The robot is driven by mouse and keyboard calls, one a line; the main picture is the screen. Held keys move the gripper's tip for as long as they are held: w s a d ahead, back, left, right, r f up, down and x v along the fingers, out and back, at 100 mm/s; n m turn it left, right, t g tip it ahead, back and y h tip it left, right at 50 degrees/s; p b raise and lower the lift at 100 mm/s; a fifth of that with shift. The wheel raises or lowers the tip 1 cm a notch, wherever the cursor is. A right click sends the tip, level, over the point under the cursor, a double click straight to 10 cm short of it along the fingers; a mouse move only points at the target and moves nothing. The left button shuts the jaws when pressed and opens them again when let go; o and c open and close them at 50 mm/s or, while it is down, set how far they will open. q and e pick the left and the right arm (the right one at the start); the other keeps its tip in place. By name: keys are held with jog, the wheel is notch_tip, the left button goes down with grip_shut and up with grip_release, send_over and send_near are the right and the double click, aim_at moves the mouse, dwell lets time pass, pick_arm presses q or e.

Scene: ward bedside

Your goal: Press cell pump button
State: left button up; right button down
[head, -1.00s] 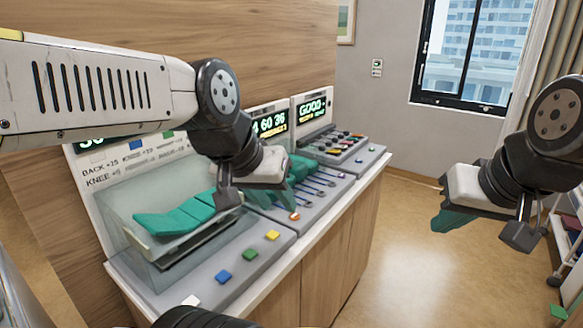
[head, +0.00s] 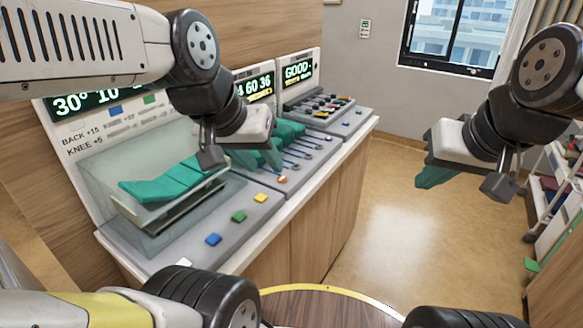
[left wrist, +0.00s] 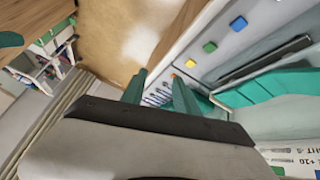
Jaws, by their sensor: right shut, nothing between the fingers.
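The console has three stations along the wall. The near one holds a glass case with a teal bed model (head: 170,184) and blue (head: 213,239), green (head: 238,216) and yellow (head: 261,197) buttons. The middle station has an orange-red button (head: 282,180) by several slider rods. I cannot read which button is the cell pump's. My left gripper (head: 259,158) hangs over the border between these stations, its teal fingers apart and empty; the left wrist view shows both fingers (left wrist: 160,94) with the rods beyond. My right gripper (head: 436,172) is shut and empty over open floor.
The far station (head: 322,108) carries several knobs and a "GOOD" screen. The wooden cabinet front (head: 318,222) drops to clear floor (head: 400,230). A round wooden top (head: 325,308) lies close in front of me. A white cart (head: 560,190) stands at right.

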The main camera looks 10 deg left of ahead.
pick_arm(q)
grip_shut()
dwell(1.8)
